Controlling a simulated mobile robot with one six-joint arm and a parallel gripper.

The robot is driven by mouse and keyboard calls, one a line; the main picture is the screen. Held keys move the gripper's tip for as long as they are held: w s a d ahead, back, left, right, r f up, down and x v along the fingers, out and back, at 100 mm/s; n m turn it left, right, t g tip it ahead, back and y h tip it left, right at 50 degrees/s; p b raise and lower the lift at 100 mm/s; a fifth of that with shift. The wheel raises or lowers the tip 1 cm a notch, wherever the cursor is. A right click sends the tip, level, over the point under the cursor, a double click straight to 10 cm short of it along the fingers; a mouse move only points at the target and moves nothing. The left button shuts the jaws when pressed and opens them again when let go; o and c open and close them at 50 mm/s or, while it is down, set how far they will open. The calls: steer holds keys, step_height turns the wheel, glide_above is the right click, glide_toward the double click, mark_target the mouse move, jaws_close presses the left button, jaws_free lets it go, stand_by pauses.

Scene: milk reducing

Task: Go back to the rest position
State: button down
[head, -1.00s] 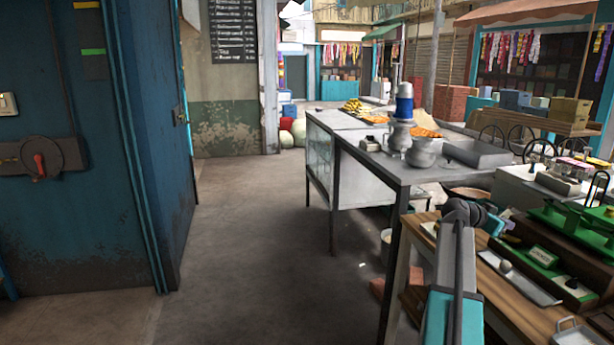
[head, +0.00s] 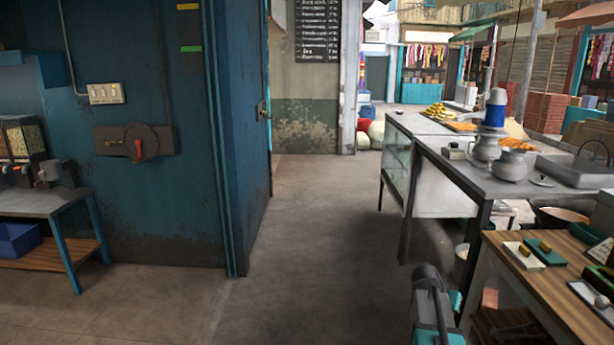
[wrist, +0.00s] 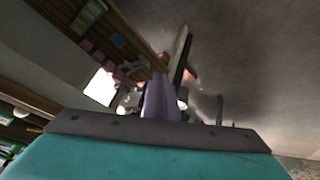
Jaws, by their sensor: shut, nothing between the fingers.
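The gripper itself cannot be made out there.
A metal-topped counter (head: 455,160) with pots (head: 511,165) stands at the right. A blue wall (head: 165,215) with a red-handled switch (head: 138,148) and a small table (head: 35,205) are at the left. The floor (head: 300,260) between is clear.

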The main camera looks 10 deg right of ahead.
steer(key=s+a+f+n+g+y, duration=0.1)
steer(key=s+a+f+n+y, duration=0.15)
steer(key=a+f, duration=0.75)
steer(key=s+a+f+n+y, duration=0.2)
steer(key=s+a+n, duration=0.2)
steer(key=a, duration=1.3)
steer(key=s+a+f+n+g+y, duration=0.15)
steer(key=s+a+f+n, duration=0.35)
steer(key=a, duration=0.9)
steer(key=s+f+g+b, duration=0.2)
steer(key=s+f+b, duration=0.2)
steer(key=s+f, duration=0.7)
steer(key=s+f+m+g+y+b, duration=0.1)
steer(key=s+f+g+b, duration=0.2)
steer(key=s+f, duration=0.9)
step_height(320, 180, down, 5)
steer(key=shift+s+b, duration=0.25)
steer(key=shift+b, duration=0.45)
